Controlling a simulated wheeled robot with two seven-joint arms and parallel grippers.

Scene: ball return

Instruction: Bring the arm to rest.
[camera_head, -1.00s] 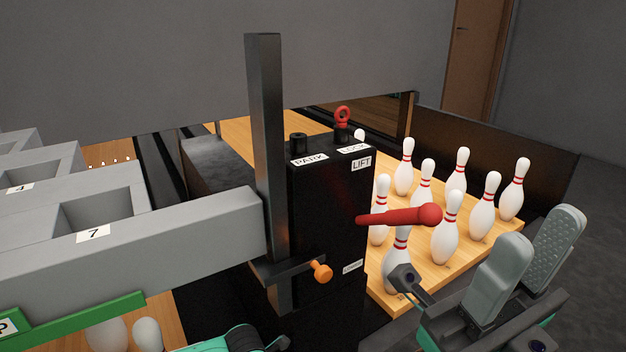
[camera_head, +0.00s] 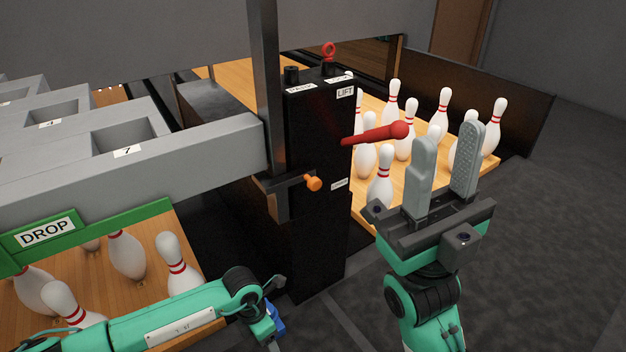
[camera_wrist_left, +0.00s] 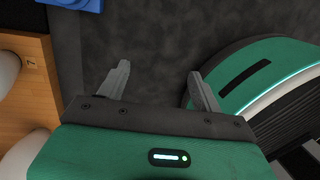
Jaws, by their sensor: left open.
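My right gripper (camera_head: 447,140) stands upright in the head view with its two grey fingers apart and nothing between them. It is to the right of the red lever (camera_head: 375,134) on the black post (camera_head: 318,200), and a gap shows between them. My left arm comes in along the bottom left of the head view, where its jaws cannot be made out. The left wrist view shows my left gripper (camera_wrist_left: 159,72) with its fingers spread and empty over dark floor.
An orange knob (camera_head: 313,184) sticks out of the post's front. White pins (camera_head: 380,178) stand on the wooden lane behind the lever. More pins (camera_head: 126,254) stand by the green DROP sign (camera_head: 45,232). A grey numbered rack (camera_head: 90,165) is at left. Dark floor at right is clear.

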